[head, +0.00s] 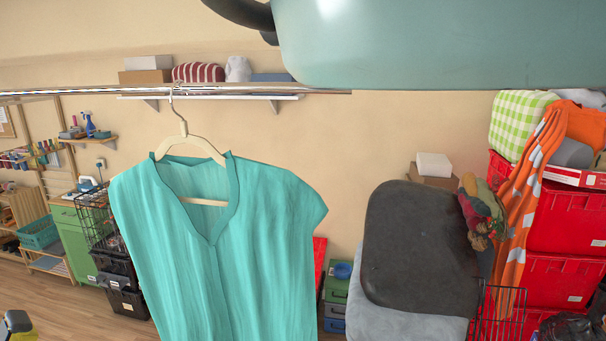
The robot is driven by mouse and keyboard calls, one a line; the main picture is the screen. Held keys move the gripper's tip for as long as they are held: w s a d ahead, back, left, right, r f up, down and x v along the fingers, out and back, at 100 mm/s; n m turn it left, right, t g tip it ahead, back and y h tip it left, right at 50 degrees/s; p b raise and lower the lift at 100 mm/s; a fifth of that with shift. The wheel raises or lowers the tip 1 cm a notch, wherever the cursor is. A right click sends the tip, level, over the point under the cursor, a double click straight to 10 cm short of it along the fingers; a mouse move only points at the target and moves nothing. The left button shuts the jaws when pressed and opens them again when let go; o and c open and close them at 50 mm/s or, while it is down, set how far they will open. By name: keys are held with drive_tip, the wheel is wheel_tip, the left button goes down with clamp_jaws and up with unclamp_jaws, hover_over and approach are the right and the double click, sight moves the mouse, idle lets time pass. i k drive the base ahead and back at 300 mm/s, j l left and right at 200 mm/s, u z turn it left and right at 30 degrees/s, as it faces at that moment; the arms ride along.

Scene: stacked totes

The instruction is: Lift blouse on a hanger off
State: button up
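A teal sleeveless blouse (225,260) hangs in the left middle of the head view. It is on a cream hanger (189,142) whose metal hook (171,98) is over a shiny metal rail (215,91). The blouse hangs upright with its V-neck facing me; its lower hem is cut off by the bottom of the picture. Nothing is seen touching the blouse or hanger.
A wall shelf (265,98) with boxes and folded cloth is behind the rail. Red totes (568,220) with an orange cloth (537,160) are stacked at right. A dark rounded panel (420,250) stands right of the blouse. Black crates (118,278) and a green cabinet (72,240) are left.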

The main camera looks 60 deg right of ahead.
sight(220, 246)
drive_tip(key=i+j+z, duration=0.1)
drive_tip(key=z, duration=0.35)
drive_tip(key=j+z, duration=0.3)
drive_tip(key=z, duration=0.15)
drive_tip(key=j+z, duration=0.25)
drive_tip(key=z, duration=0.2)
drive_tip(key=j+z, duration=0.2)
drive_tip(key=z, duration=0.25)
drive_tip(key=j+z, duration=0.25)
drive_tip(key=z, duration=0.15)
drive_tip(key=k, duration=0.05)
